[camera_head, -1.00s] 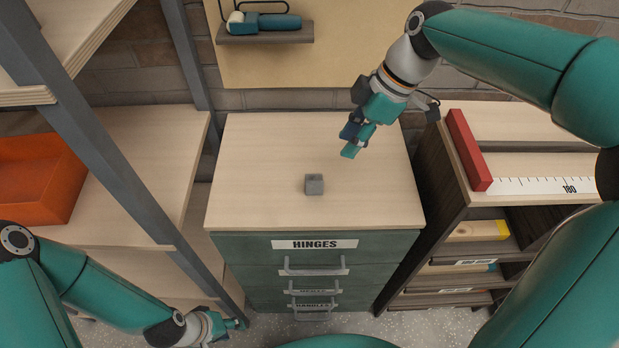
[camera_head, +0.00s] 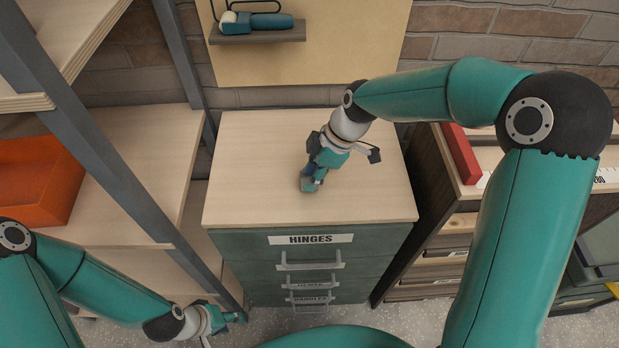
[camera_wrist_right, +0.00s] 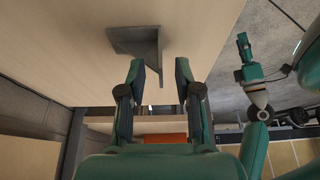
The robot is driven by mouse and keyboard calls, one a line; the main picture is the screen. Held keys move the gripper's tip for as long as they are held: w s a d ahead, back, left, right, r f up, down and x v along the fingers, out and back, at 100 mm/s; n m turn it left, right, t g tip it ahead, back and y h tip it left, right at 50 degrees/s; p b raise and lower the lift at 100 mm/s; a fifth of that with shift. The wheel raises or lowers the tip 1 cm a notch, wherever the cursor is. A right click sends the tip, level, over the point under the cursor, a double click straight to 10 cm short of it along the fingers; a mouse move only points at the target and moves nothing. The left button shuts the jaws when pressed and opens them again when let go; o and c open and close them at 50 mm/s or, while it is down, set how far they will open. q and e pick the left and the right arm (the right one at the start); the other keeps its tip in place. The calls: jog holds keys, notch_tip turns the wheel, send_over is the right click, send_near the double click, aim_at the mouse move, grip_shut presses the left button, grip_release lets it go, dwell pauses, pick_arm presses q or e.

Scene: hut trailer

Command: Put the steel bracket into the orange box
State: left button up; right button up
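The steel bracket (camera_wrist_right: 137,42) is a grey angled piece with a triangular rib, lying on the pale wooden top of the drawer cabinet (camera_head: 365,200). In the head view my right gripper (camera_head: 310,184) is over it and hides most of it. The orange box (camera_head: 40,185) is on the shelf at the left, cut off by the picture edge. My left gripper (camera_head: 232,318) is low, left of the cabinet; its opening is unclear.
A grey shelf post (camera_head: 110,165) stands between the cabinet and the orange box. A small wall shelf (camera_head: 258,37) with a blue-handled tool is behind the cabinet. A dark rack with a red bar (camera_head: 460,153) is at the right. The rest of the cabinet top is clear.

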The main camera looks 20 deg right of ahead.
jog(key=shift+x, duration=0.85)
jog(key=shift+r, duration=0.1)
grip_shut()
